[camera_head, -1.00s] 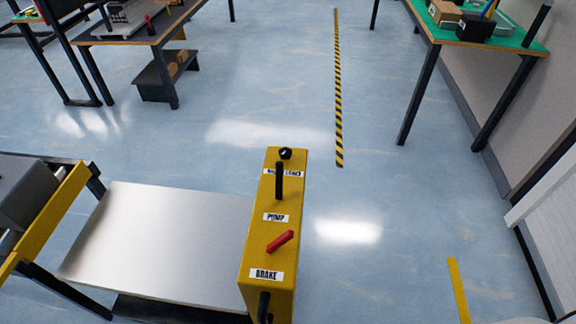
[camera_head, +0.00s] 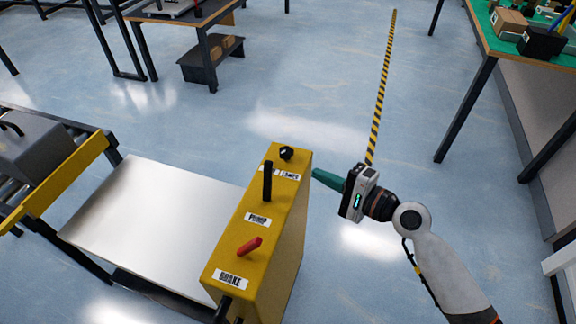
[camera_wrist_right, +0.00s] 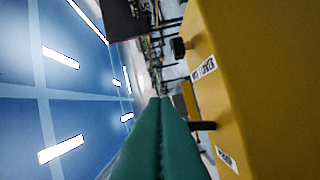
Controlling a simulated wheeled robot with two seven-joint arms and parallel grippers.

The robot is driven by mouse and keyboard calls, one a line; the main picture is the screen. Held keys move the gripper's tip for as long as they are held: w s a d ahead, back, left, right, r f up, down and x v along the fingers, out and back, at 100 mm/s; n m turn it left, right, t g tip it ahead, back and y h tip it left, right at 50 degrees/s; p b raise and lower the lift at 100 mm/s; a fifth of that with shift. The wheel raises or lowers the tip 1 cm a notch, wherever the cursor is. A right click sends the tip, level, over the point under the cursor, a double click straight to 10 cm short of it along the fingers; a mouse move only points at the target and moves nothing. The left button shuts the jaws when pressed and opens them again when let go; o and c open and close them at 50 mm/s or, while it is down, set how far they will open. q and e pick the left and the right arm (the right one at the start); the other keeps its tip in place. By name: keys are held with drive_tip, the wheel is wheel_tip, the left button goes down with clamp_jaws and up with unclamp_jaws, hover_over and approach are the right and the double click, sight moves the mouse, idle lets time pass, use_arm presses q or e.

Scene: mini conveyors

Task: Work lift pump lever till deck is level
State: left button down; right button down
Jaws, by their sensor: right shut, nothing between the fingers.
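The lift's yellow control box (camera_head: 281,228) stands at the right edge of the silver deck (camera_head: 150,215). A black pump lever (camera_head: 267,182) stands upright on its top by the PUMP label; it also shows in the right wrist view (camera_wrist_right: 203,126). A black knob (camera_head: 286,153) sits by the LOWER label and a red brake lever (camera_head: 249,246) by the BRAKE label. My right gripper (camera_head: 316,174) has teal fingers, shut and empty, just right of the box and apart from the lever. In the right wrist view its fingers (camera_wrist_right: 160,102) lie together. My left gripper is not in view.
A roller conveyor with a yellow end bar (camera_head: 65,177) and a grey case (camera_head: 28,148) stands left of the deck. A green-topped table (camera_head: 486,38) is at the upper right. Open floor lies beyond the box, with a striped floor line (camera_head: 382,85).

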sight(268, 182)
drive_tip(key=shift+a+r, duration=0.1)
drive_tip(key=shift+r, duration=0.05)
drive_tip(key=shift+a, duration=0.1)
drive_tip(key=p+x, duration=0.1)
drive_tip(key=x, duration=0.8)
drive_tip(key=shift+w, duration=0.1)
drive_tip(key=s+a+p, duration=0.1)
drive_tip(key=s+a+r+p, duration=0.1)
drive_tip(key=s, duration=0.1)
drive_tip(key=shift+s, duration=0.1)
drive_tip(key=shift+f, duration=0.1)
